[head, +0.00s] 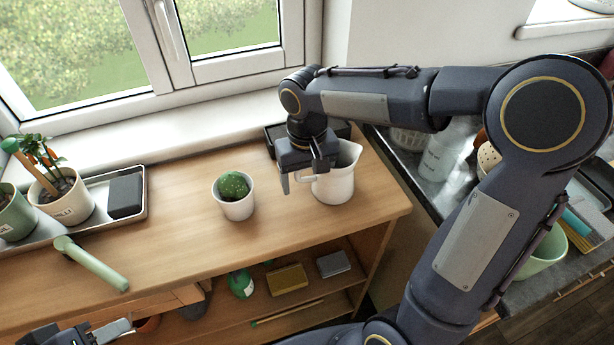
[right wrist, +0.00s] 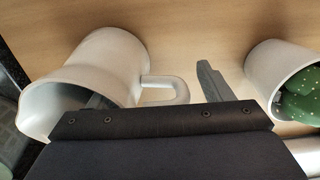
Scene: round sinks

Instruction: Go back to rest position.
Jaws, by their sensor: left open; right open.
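My right gripper (head: 302,178) is open at the white jug (head: 336,184), which stands upright on the wooden counter. In the right wrist view the jug (right wrist: 110,62) is at the left, and its handle (right wrist: 165,90) lies between the open fingers (right wrist: 155,92). One finger is beyond the handle; the other shows at the jug's mouth. I cannot tell whether either touches. My left gripper (head: 92,332) is at the bottom left edge, partly cut off, in front of the counter.
A potted cactus (head: 235,202) stands left of the jug. A green-handled tool (head: 90,262) lies on the counter near a tray (head: 139,208) with plant pots. A black tray (head: 272,143) is behind the jug. Shelves below hold several items. A sink area is at right.

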